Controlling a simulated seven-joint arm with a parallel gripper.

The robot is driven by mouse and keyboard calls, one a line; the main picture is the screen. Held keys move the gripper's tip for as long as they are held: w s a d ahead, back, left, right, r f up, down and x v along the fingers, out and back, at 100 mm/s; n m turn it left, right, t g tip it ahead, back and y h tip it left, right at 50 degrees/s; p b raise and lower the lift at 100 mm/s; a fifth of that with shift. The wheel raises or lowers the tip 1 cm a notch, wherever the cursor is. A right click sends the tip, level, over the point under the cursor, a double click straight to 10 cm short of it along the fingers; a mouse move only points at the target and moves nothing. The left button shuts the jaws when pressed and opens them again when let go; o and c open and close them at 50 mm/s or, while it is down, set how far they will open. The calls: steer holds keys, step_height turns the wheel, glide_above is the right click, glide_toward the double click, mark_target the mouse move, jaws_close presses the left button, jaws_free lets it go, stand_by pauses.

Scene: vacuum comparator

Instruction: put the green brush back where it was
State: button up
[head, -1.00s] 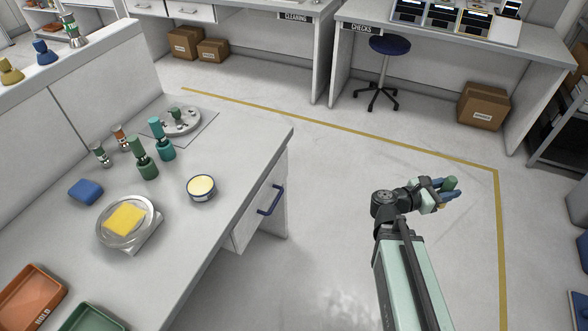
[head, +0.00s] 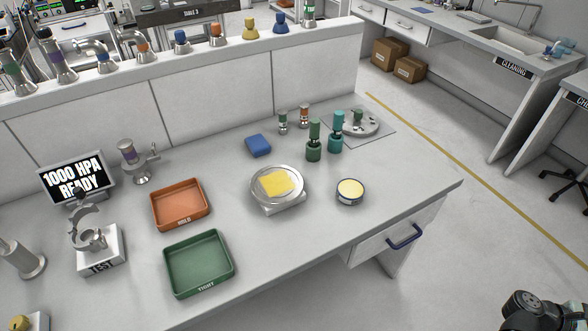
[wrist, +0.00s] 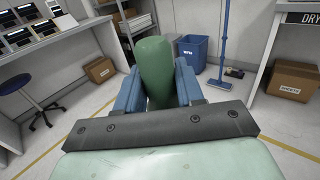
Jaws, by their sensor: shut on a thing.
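My gripper (wrist: 157,88) is shut on a smooth, rounded green thing (wrist: 153,58), seen in the wrist view between two blue fingers. It looks like the green brush's handle; its bristles are hidden. It is held in the air over the aisle floor, away from the bench. In the head view my gripper is out of frame. On the bench stand a dark green bottle-like thing (head: 314,142) and a teal one (head: 336,132), close together, each with an upright top.
Bare bench lies along the front right.

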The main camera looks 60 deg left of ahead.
steer(key=s+a+r+n+t+y, duration=0.2)
steer(key=s+a+n+y, duration=0.15)
steer(key=a, duration=1.15)
steer(key=s+a+r+n+t+y, duration=0.15)
steer(key=s+a+y, duration=0.3)
steer(key=a, duration=0.95)
steer(key=s+a+r+n+t+y, duration=0.1)
steer(key=s+a+n+t+y, duration=0.25)
steer(key=a, duration=1.15)
steer(key=s+a+r+n+g+y, duration=0.25)
steer(key=s+a+n+y, duration=0.2)
steer(key=s+a, duration=0.85)
steer(key=s+a+r+n+g+y, duration=0.25)
steer(key=s+a+y, duration=0.5)
steer(key=a, duration=0.95)
steer(key=s+a+r+n+g+y, duration=0.2)
steer(key=s+a+r+n+y, duration=0.15)
steer(key=s+a, duration=1.05)
steer(key=s+a+f+n+g+y, duration=0.3)
steer(key=s+a+n+g+y, duration=0.1)
steer(key=s+a+n+g, duration=0.3)
steer(key=shift+m+g, duration=0.3)
steer(key=shift+s+a+f, duration=0.1)
steer(key=shift+a+f, duration=0.05)
steer(key=shift+f, duration=2.25)
steer(key=shift+s+a+f, duration=0.1)
steer(key=shift+f, duration=2.25)
steer(key=shift+f, duration=0.15)
